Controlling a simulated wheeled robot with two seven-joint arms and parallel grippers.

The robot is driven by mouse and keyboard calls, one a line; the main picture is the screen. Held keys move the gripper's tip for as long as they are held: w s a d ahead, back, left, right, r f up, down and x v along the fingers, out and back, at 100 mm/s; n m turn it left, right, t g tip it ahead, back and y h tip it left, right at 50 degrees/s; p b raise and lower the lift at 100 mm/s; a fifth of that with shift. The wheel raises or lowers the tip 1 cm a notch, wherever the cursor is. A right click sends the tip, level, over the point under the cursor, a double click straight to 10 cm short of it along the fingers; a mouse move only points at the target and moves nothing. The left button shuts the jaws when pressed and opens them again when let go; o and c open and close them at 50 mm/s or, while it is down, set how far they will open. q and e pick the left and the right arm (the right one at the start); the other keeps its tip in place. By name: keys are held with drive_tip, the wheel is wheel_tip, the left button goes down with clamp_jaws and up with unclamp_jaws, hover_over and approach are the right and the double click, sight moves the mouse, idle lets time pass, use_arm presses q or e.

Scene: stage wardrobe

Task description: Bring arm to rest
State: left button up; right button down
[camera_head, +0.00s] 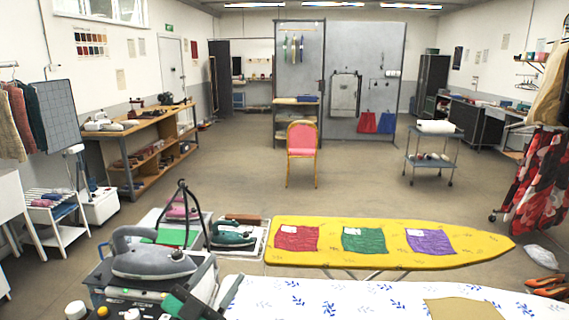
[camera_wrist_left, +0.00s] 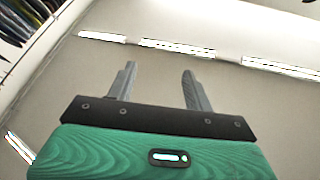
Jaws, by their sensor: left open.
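My left gripper (camera_head: 222,286) shows at the bottom of the head view, left of centre, close to the grey steam iron station. In the left wrist view my left gripper (camera_wrist_left: 157,85) has its two grey fingers apart, with nothing between them. It points up toward the ceiling, with the green wrist body below. My right gripper is not in the head view.
A grey iron (camera_head: 150,256) stands on a machine just left of my gripper. A white flowered board (camera_head: 290,295) lies to its right. Beyond is a yellow ironing board (camera_head: 385,262) with red, green and purple cloths. A red chair (camera_head: 302,140) stands on open floor.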

use_arm(q)
drive_tip(key=s+a+f+n+g+y, duration=0.25)
drive_tip(key=a+f+n+y, duration=0.25)
drive_tip(key=f+y, duration=0.3)
drive_tip(key=s+a+f+n+g+y, duration=0.2)
drive_tip(key=s+a+f+n+y, duration=0.25)
drive_tip(key=f, duration=0.55)
drive_tip(key=s+a+f+g, duration=0.1)
drive_tip(key=s+f+g, duration=0.5)
drive_tip(key=s, duration=0.5)
drive_tip(key=s+f+g, duration=0.5)
drive_tip(key=s+f, duration=0.2)
drive_tip(key=s, duration=0.3)
wheel_tip(320, 180, down, 31)
drive_tip(key=s+g, duration=0.1)
drive_tip(key=g, duration=0.1)
drive_tip(key=s+a+f, duration=0.3)
drive_tip(key=s+f, duration=1.6)
drive_tip(key=shift+a+f+g, duration=0.15)
drive_tip(key=shift+f+g, duration=0.05)
drive_tip(key=shift+g, duration=0.25)
drive_tip(key=shift+m, duration=0.25)
